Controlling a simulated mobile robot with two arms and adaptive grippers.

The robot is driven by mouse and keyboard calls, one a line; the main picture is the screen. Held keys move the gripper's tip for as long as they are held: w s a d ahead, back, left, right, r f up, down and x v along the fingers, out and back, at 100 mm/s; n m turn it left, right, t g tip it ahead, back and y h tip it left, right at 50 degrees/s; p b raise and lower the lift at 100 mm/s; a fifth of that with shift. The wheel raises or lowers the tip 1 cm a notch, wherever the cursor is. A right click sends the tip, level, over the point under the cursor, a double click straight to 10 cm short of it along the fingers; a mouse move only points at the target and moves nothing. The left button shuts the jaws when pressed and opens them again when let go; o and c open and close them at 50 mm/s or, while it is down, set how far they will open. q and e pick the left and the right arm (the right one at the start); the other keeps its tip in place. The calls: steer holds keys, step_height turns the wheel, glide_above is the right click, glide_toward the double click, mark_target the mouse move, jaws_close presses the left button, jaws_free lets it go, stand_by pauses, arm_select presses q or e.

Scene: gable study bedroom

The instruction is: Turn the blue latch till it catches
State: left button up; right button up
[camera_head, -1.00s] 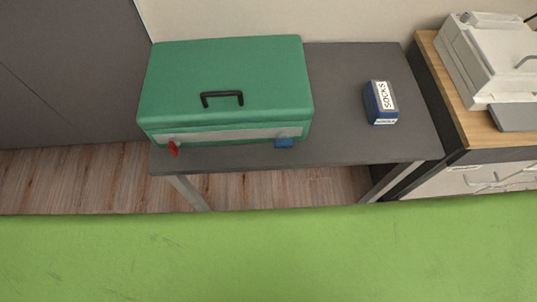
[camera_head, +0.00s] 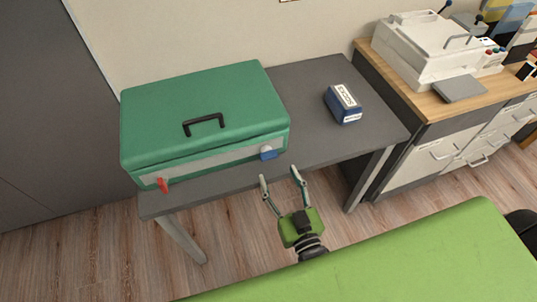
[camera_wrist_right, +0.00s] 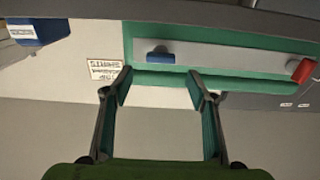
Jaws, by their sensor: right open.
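The blue latch (camera_head: 268,153) is at the right end of the pale strip on the front of a green case (camera_head: 205,105). It also shows in the right wrist view (camera_wrist_right: 160,57), lying roughly along the strip. A red latch (camera_head: 162,185) is at the strip's left end, pointing downward, and shows in the wrist view (camera_wrist_right: 302,71). My right gripper (camera_head: 280,177) is open and empty, in front of the table edge and just short of the blue latch. Its spread fingers (camera_wrist_right: 158,84) frame the blue latch without touching it. My left gripper is out of view.
The case stands on a dark grey table (camera_head: 310,135). A blue socks box (camera_head: 343,103) is to the right of the case. A wooden-topped cabinet (camera_head: 440,105) with a white machine (camera_head: 425,48) stands further right. The tabletop between case and box is clear.

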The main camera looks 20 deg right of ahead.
mark_target(270, 159)
steer(key=w, duration=0.8)
steer(key=shift+w+a, duration=0.25)
steer(key=c, duration=1.1)
